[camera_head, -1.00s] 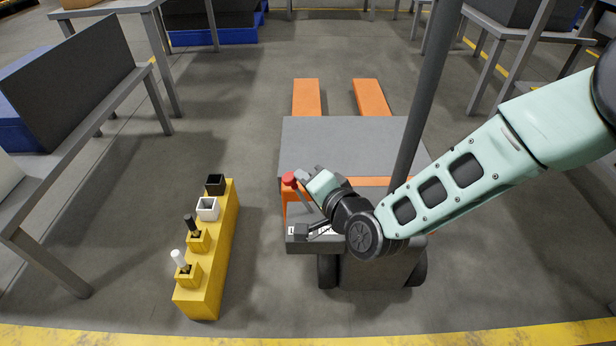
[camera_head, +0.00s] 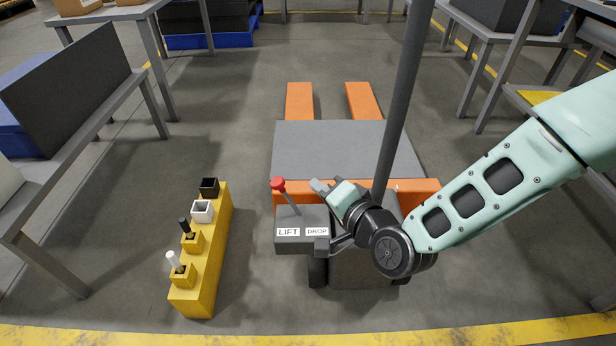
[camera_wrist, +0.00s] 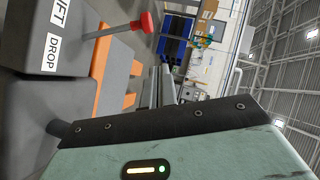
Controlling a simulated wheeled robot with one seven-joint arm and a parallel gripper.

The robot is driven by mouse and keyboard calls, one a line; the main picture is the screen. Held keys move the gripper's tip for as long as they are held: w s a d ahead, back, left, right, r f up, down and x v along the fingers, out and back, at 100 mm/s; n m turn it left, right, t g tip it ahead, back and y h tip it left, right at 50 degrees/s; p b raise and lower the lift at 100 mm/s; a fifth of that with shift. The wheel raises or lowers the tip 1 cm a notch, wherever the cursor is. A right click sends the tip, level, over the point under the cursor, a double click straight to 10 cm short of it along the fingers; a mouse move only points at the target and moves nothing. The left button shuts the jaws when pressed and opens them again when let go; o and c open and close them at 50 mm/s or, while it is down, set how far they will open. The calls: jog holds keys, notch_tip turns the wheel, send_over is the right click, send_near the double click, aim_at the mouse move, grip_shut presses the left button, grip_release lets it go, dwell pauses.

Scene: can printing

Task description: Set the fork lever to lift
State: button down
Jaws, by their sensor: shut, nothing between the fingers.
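The fork lever (camera_head: 288,199) has a red knob (camera_head: 278,183) on a thin grey stalk, on a grey control box (camera_head: 290,245) of the orange pallet truck. It leans left, over the side labelled LIFT (camera_head: 288,231); the DROP label (camera_head: 317,231) is to the right. My gripper (camera_head: 318,186) is shut and empty, to the right of the knob and apart from it. In the wrist view, the red knob (camera_wrist: 145,22) and labels show at upper left, clear of my gripper's fingers (camera_wrist: 160,86).
The truck's grey deck (camera_head: 340,145) and orange forks (camera_head: 300,100) extend behind the lever. A yellow stand (camera_head: 210,265) with small sockets and handles is at left. A grey bench (camera_head: 75,150) lies farther left. Floor between stand and truck is clear.

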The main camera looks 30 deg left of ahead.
jog(key=shift+p+v, duration=0.5)
jog(key=shift+v, duration=1.8)
jog(key=shift+r, duration=0.1)
jog(key=s+d+r+n+g+h, duration=0.25)
jog(key=s+d+r+h, duration=0.2)
jog(key=d, duration=0.55)
jog(key=s+d+r+n+g+h+p, duration=0.1)
jog(key=s+d+r+n+g+h, duration=0.25)
jog(key=d, duration=0.75)
jog(key=s+d+r+n+h, duration=0.2)
jog(key=s+d+r+h, duration=0.35)
jog(key=d, duration=0.45)
notch_tip(320, 180, up, 34)
jog(key=p, duration=3.4)
jog(key=shift+f+y, duration=0.2)
jog(key=shift+y, duration=0.05)
